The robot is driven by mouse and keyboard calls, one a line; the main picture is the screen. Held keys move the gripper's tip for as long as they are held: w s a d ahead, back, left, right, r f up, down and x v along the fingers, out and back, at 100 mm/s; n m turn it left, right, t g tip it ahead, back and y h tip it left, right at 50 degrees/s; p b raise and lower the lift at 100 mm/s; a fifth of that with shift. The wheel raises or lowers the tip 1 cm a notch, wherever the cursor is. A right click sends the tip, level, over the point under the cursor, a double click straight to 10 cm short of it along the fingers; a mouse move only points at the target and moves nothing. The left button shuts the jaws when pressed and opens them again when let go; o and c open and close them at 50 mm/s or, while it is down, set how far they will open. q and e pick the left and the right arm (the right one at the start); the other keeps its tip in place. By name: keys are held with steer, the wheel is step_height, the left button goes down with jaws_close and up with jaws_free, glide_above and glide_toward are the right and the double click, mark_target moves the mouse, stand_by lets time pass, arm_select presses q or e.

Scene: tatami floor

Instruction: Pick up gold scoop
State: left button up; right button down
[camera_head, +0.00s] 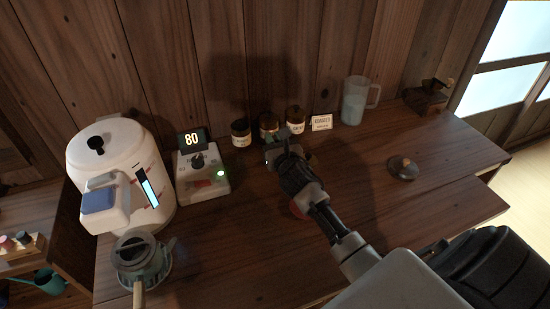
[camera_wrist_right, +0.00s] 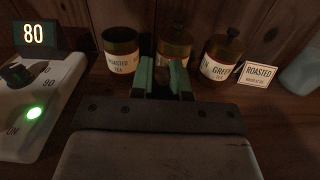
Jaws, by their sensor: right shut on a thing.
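My right gripper (camera_head: 277,148) reaches over the counter to the row of tea jars at the back wall. In the right wrist view its green fingers (camera_wrist_right: 164,78) are close together in front of the middle jar (camera_wrist_right: 173,42). A small brownish-gold piece, which looks like part of the gold scoop (camera_wrist_right: 177,75), shows at the fingers. Most of it is hidden, so its shape and tilt cannot be told. My left gripper is not in view.
The left jar (camera_head: 241,133) looks lidless; the right jar (camera_head: 294,118) is lidded. A sign (camera_head: 321,122), pitcher (camera_head: 354,102) and grinder (camera_head: 427,97) stand right. A scale-like device (camera_head: 201,178), white kettle (camera_head: 118,155) and teapot (camera_head: 142,259) stand left. A lid-like object (camera_head: 403,169) lies right.

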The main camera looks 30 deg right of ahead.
steer(key=shift+r, duration=0.45)
steer(key=r, duration=0.2)
steer(key=r+p, duration=0.1)
steer(key=shift+s+d+r, duration=0.25)
steer(key=shift+s+r, duration=0.05)
steer(key=shift+r, duration=0.1)
steer(key=s+d+r, duration=0.6)
steer(key=s, duration=0.2)
steer(key=shift+s+d+r, duration=0.15)
steer(key=shift+s+d, duration=0.15)
steer(key=shift+s, duration=0.05)
steer(key=shift+w+r, duration=0.1)
